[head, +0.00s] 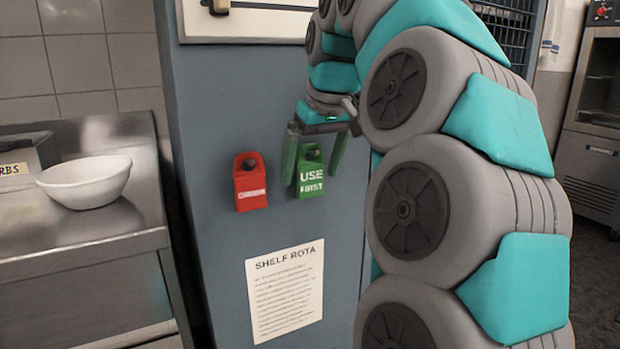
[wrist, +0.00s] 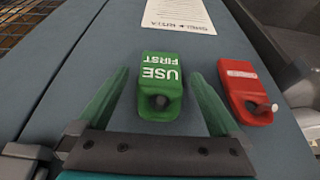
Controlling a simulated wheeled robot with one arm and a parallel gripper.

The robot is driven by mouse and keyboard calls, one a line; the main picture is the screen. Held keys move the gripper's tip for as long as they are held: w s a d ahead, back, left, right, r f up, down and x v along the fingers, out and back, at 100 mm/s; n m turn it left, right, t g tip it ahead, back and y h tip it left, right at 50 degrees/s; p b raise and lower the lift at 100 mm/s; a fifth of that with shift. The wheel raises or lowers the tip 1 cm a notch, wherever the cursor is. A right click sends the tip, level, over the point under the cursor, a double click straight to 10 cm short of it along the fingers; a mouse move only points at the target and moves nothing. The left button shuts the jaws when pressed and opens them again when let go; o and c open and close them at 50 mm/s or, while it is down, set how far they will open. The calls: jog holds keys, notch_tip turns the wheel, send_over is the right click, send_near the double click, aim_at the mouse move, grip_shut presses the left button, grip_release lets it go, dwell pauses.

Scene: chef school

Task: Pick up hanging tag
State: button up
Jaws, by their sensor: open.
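A green hanging tag (head: 311,180) with "USE FIRST" on it hangs from a dark peg on a blue-grey panel. A red tag (head: 250,184) hangs on the panel to its left. My gripper (head: 312,178) is open, with its green fingers on either side of the green tag's upper part. In the wrist view the green tag (wrist: 160,86) lies between the two fingers, with a gap on each side. The red tag (wrist: 246,88) is outside the right finger there. I cannot tell how close the fingertips are to the panel.
A sheet headed "SHELF ROTA" (head: 285,290) is on the panel below the tags. A white bowl (head: 85,182) stands on a steel counter (head: 90,240) at the left. A steel appliance (head: 597,120) stands at the far right.

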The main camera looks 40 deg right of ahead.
jog(key=shift+x, duration=1.25)
jog(key=shift+c, duration=0.2)
jog(key=c, duration=1.4)
jog(key=shift+r, duration=0.15)
